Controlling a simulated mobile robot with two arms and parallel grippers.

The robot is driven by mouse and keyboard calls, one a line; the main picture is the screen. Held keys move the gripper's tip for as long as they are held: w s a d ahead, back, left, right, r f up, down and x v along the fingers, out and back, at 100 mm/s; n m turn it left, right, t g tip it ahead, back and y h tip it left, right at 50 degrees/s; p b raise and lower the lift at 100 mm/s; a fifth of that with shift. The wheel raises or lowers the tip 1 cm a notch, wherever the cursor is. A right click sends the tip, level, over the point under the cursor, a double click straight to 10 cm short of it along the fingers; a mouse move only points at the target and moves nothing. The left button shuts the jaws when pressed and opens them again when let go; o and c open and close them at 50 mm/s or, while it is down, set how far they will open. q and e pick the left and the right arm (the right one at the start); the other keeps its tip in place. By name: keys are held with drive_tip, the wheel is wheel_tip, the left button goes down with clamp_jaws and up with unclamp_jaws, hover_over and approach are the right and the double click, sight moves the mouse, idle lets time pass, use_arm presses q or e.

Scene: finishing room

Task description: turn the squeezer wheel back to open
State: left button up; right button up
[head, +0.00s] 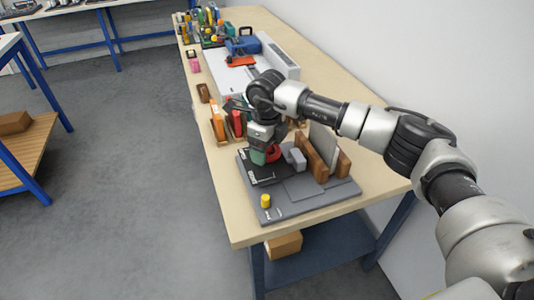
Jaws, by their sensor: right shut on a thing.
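The squeezer stands on a grey base board (308,205) at the near end of the workbench. A grey block (296,159) sits right of the wheel, beside brown wooden pieces (312,160) and an upright pale panel (324,143). My left gripper is not in view.
A yellow knob-like piece (265,201) stands at the board's front left corner. Orange (217,123) and red upright items stand just behind the squeezer. A blue case (243,45) and tools crowd the far end. The wall bounds the right side.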

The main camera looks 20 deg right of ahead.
drive_tip(key=n+b, duration=0.2)
drive_tip(key=shift+n, duration=0.4)
drive_tip(key=n+b, duration=0.2)
drive_tip(key=n, duration=0.1)
drive_tip(key=shift+n, duration=0.3)
drive_tip(key=n+b, duration=0.1)
drive_tip(key=n, duration=0.4)
drive_tip(key=shift+r+b, duration=0.1)
drive_tip(key=shift+b, duration=0.3)
drive_tip(key=o, duration=0.8)
drive_tip(key=shift+o, duration=0.2)
wheel_tip(320, 180, up, 11)
drive_tip(key=shift+b, duration=0.4)
